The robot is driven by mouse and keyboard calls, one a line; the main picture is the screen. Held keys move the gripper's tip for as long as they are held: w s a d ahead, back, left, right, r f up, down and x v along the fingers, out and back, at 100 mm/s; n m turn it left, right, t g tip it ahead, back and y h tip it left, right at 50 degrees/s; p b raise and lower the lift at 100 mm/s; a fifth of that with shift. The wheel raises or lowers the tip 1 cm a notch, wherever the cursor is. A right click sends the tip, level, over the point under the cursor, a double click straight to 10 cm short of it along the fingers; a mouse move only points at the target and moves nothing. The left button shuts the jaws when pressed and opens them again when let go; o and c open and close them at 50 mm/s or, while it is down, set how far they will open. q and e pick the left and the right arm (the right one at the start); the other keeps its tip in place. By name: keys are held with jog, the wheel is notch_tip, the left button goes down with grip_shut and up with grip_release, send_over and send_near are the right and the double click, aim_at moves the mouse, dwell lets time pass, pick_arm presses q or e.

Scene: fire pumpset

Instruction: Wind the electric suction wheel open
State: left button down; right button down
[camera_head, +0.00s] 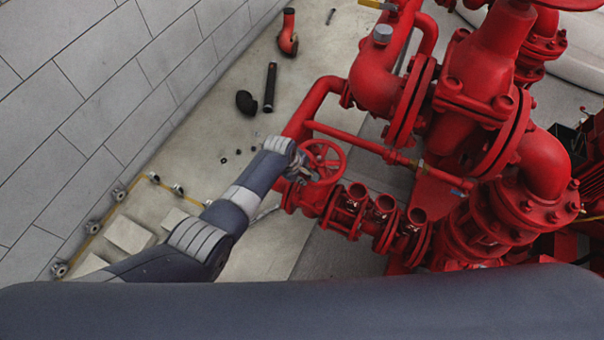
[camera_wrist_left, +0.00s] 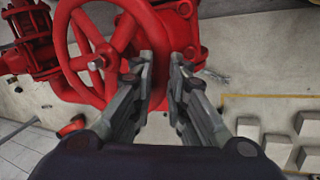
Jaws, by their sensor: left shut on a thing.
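A red spoked handwheel (camera_head: 342,160) sits on the red pipework near the middle of the head view. Its rim, spokes and hub fill the upper left of the left wrist view (camera_wrist_left: 66,48). My left gripper (camera_head: 298,170) is at the near-left side of this wheel. In the left wrist view, the two fingers of my left gripper (camera_wrist_left: 163,66) stand on either side of the rim and are shut on it. The stretch of rim between the fingers is partly hidden. My right gripper is not in view.
Large red pipes and flanged valves (camera_head: 470,80) crowd the right of the head view. A grey block wall (camera_head: 90,90) runs along the left. Loose black pipe pieces (camera_head: 270,87) and a red elbow (camera_head: 288,35) lie on the floor. Pale blocks (camera_head: 130,234) lie by the wall.

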pick_arm(q)
jog(key=c, duration=1.6)
grip_release()
jog(key=shift+s+f, duration=0.2)
jog(key=shift+w+r, duration=0.1)
jog(key=shift+w, duration=0.05)
jog(key=shift+v, duration=1.05)
jog(key=v, duration=0.9)
jog(key=shift+r, duration=0.35)
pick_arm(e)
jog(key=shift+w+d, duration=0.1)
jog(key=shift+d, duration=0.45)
